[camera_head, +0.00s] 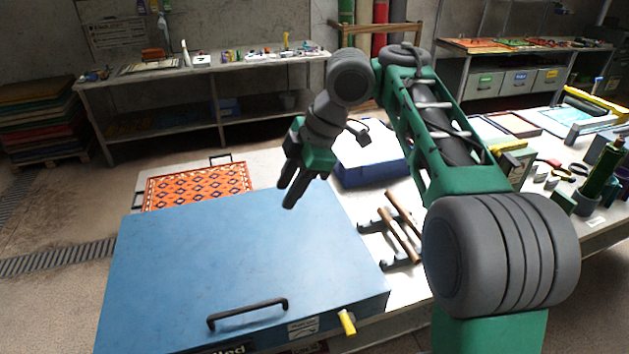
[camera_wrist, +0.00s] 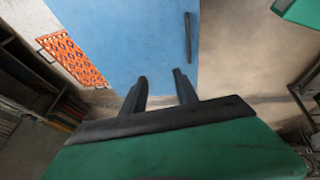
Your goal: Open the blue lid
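The blue lid (camera_head: 235,260) lies closed and flat on a large box at the front left of the table. Its black bar handle (camera_head: 248,314) is near the front edge in the head view. In the wrist view the blue lid (camera_wrist: 130,40) fills the upper middle and the handle (camera_wrist: 188,38) stands out ahead and slightly right of the fingers. My gripper (camera_head: 290,196) is above the far right part of the lid, away from the handle. Its two fingers (camera_wrist: 160,85) are apart with nothing between them.
A yellow knob (camera_head: 347,322) sticks out at the box's front right.

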